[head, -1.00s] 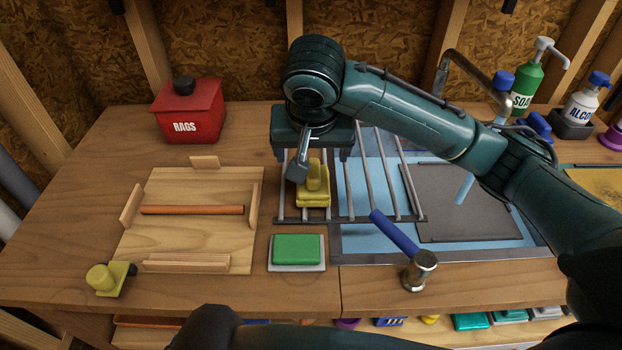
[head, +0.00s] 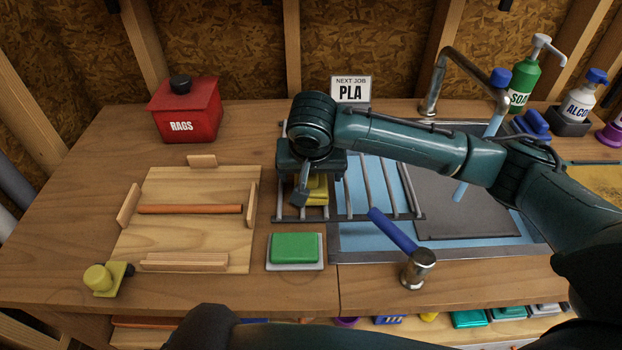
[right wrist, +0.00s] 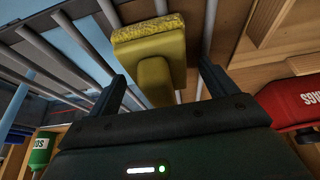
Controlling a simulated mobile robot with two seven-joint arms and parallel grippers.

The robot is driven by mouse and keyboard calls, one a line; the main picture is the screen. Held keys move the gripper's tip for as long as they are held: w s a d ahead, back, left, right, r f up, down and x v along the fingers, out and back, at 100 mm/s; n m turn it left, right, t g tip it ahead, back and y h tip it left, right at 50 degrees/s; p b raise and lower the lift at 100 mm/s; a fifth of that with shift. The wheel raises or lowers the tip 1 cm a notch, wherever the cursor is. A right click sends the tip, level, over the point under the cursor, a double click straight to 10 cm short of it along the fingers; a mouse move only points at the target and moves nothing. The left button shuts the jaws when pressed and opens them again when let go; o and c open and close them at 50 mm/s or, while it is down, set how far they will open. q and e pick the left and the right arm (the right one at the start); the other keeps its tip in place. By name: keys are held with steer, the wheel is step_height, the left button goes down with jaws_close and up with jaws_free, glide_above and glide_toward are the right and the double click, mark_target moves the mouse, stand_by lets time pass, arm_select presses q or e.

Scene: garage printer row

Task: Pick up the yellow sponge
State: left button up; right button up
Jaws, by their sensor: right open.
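The yellow sponge (head: 319,190) lies on the bars of the metal rack (head: 350,217), partly hidden in the head view by my right gripper (head: 304,190). In the right wrist view the yellow sponge (right wrist: 150,38) shows a flat block with a raised yellow grip on it. My right gripper (right wrist: 162,72) is open above the sponge. Its two fingers stand either side of the raised grip, with gaps showing on both sides. My left gripper is not in view.
A green block (head: 295,247) on a pale tray sits in front of the rack. A wooden jig board (head: 190,225) is at left, with a red rags box (head: 185,112) behind. A faucet (head: 430,100) stands at back right.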

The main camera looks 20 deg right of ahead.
steer(key=c, duration=1.1)
steer(key=shift+r, duration=0.1)
step_height(320, 180, up, 10)
steer(key=shift+f, duration=0.1)
steer(key=o, duration=0.4)
steer(key=c, duration=0.3)
